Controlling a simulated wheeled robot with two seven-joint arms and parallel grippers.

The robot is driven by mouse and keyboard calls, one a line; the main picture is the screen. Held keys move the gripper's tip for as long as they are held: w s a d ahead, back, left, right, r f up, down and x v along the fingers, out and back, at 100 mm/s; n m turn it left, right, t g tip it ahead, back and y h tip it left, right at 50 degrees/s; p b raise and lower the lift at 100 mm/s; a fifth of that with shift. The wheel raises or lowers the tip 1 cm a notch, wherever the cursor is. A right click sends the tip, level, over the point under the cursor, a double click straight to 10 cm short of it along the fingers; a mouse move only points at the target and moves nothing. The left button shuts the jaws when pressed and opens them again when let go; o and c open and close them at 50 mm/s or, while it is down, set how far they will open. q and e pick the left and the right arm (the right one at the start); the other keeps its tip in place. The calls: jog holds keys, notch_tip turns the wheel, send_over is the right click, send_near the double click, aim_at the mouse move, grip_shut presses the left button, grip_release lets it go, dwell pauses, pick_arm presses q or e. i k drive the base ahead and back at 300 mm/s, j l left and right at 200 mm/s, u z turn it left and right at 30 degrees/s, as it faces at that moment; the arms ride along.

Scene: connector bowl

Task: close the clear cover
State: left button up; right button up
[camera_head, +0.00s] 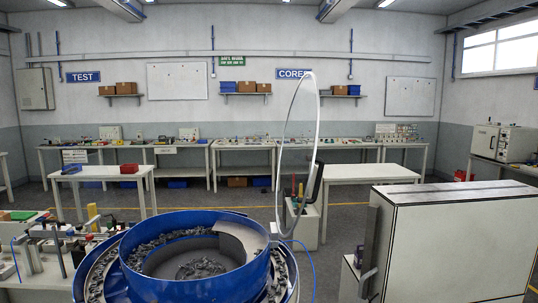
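The clear cover (298,150) is a see-through disc with a pale rim. It stands open, nearly upright and seen almost edge-on, at the right side of the blue bowl (255,272). Its lower end meets a small light bracket (274,231) at the bowl's right rim. The bowl's top is uncovered, and dark small parts (202,267) lie in its middle and along its track. Neither of my grippers shows in this view.
A large white cabinet (455,245) with a grey upright bar stands close on the right. A bench with fixtures (40,245) is at the left. A small cart (303,222) with tools stands behind the cover. Open floor and a white table (368,174) lie beyond.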

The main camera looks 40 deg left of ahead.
aim_at(300, 155)
jog(key=i+l+u, duration=0.1)
jog(key=u, duration=0.3)
jog(key=l+u, duration=0.2)
jog(key=u, duration=0.25)
jog(key=i+l+u, duration=0.1)
jog(key=u, duration=0.3)
jog(key=l+u, duration=0.55)
jog(key=l, duration=0.55)
jog(key=k+l+u, duration=0.2)
jog(key=l, duration=0.45)
jog(key=i+l, duration=0.05)
jog(key=i, duration=0.05)
